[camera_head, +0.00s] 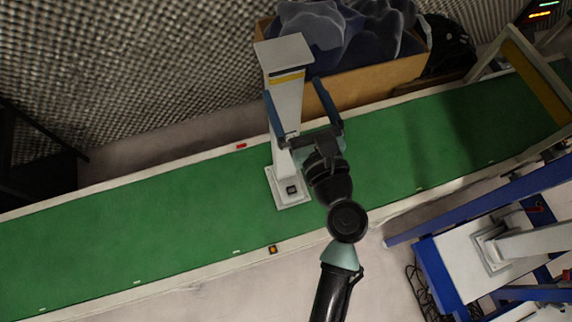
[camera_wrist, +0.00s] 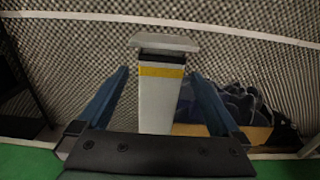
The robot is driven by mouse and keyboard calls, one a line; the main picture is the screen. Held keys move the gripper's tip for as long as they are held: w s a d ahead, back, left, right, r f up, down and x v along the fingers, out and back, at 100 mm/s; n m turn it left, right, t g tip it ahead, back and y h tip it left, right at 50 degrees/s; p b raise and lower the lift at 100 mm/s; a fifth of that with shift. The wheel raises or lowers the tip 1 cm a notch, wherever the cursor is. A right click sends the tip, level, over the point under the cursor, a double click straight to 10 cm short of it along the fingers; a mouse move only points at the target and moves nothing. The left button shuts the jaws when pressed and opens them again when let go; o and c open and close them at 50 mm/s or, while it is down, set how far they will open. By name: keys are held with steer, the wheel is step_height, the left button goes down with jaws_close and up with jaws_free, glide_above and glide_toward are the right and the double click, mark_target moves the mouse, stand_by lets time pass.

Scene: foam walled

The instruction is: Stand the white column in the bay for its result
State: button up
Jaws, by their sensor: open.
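The white column (camera_head: 285,100) stands upright on the green belt, on a square base plate, with a flat cap on top and a yellow and black band below it. In the wrist view the column (camera_wrist: 159,104) rises between the two blue fingers. My gripper (camera_head: 291,100) is open, with one finger on each side of the column's shaft. A gap shows on both sides in the wrist view, wider on the right. The gripper body hides the lower shaft in the wrist view. I cannot tell which part is the bay.
A cardboard box (camera_head: 371,85) of dark bags stands behind the belt (camera_head: 120,225). A blue frame with a white plate (camera_head: 462,272) and a grey post is at the lower right. A yellow and white frame (camera_head: 535,68) crosses the belt's right end. The belt's left is clear.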

mark_target(288, 73)
steer(key=shift+p+x, duration=0.4)
steer(key=shift+x, duration=2.4)
steer(key=shift+d, duration=0.15)
jaws_close()
steer(key=shift+w+r, duration=0.1)
steer(key=shift+r, duration=0.2)
